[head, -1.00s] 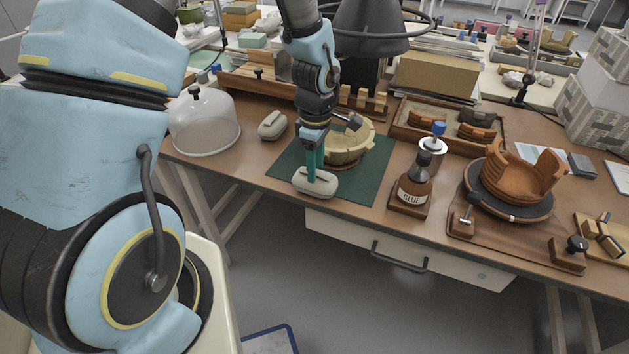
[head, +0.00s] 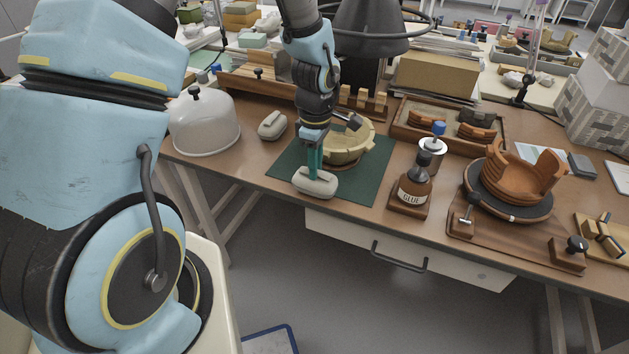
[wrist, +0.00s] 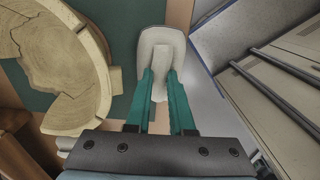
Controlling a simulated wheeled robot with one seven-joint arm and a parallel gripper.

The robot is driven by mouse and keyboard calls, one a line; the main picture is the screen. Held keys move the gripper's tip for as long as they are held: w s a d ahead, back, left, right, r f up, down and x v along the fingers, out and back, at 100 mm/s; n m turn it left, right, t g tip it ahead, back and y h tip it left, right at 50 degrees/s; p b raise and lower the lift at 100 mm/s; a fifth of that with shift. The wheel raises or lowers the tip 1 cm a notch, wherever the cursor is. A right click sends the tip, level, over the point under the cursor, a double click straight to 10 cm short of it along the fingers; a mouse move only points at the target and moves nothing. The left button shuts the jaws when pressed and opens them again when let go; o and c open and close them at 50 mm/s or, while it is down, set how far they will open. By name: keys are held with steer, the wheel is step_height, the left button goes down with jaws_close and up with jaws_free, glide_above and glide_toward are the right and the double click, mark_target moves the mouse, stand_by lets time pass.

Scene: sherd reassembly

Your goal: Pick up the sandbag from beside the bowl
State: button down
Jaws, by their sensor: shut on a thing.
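The sandbag (head: 315,183) is a pale grey, rounded bag at the front edge of the green mat (head: 362,187). It also shows in the wrist view (wrist: 161,50), between and beyond the fingertips. My gripper (head: 315,168) points down with its green fingers shut on the sandbag's raised middle; the fingers also show in the wrist view (wrist: 160,88). I cannot tell whether the bag is clear of the mat. The cream bowl (head: 346,150), made of joined sherds, stands on the mat behind the bag, and at left in the wrist view (wrist: 88,75).
A second grey bag (head: 272,125) lies left of the mat. A clear dome (head: 204,122) stands at the table's left end. The glue bottle (head: 412,185) and an orange-brown pot (head: 515,180) on a dark turntable stand to the right. The table's front edge is close to the sandbag.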

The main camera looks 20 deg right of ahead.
steer(key=shift+r+p, duration=2.5)
steer(key=shift+r, duration=1.05)
steer(key=shift+f, duration=0.1)
